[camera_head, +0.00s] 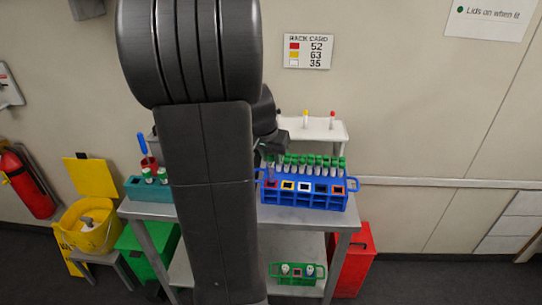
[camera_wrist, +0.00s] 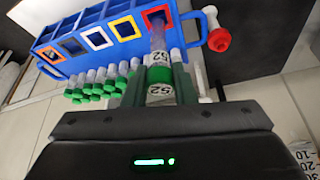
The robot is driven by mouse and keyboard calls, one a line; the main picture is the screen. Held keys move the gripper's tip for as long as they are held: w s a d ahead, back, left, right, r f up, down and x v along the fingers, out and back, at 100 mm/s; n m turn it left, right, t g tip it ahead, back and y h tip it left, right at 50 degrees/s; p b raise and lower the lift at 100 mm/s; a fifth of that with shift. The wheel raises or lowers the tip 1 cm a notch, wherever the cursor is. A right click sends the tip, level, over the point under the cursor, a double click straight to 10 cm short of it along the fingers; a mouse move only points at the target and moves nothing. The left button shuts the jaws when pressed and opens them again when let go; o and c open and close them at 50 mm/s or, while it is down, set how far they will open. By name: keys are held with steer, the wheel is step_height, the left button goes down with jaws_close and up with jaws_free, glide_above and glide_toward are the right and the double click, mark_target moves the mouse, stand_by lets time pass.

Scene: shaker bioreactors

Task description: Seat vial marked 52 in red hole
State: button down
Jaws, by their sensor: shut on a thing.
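My gripper (camera_wrist: 160,76) is shut on a vial marked 52 (camera_wrist: 158,58), holding it by its green-capped end. The vial's clear end points at the red-framed hole (camera_wrist: 157,15) of the blue rack (camera_wrist: 62,40) and overlaps its near edge in the wrist view. I cannot tell whether the tip is inside the hole. In the head view my gripper (camera_head: 272,150) is above the left end of the blue rack (camera_head: 300,199), over the red-framed hole (camera_head: 271,184). My arm hides part of the scene there.
Several green-capped vials (camera_head: 312,162) stand in the rack's back row, close to my gripper. A white stand (camera_head: 325,128) with coloured-top items is behind. A teal rack (camera_head: 150,190) is at left. A wall card (camera_head: 308,50) pairs red with 52. A green rack (camera_head: 297,281) sits on the lower shelf.

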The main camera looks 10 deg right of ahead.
mark_target(270, 170)
steer(key=shift+f+b, duration=3.35)
steer(key=shift+f, duration=0.05)
stand_by(3.4)
steer(key=c, duration=1.1)
jaws_free()
steer(key=v, duration=1.4)
steer(key=shift+d, duration=0.1)
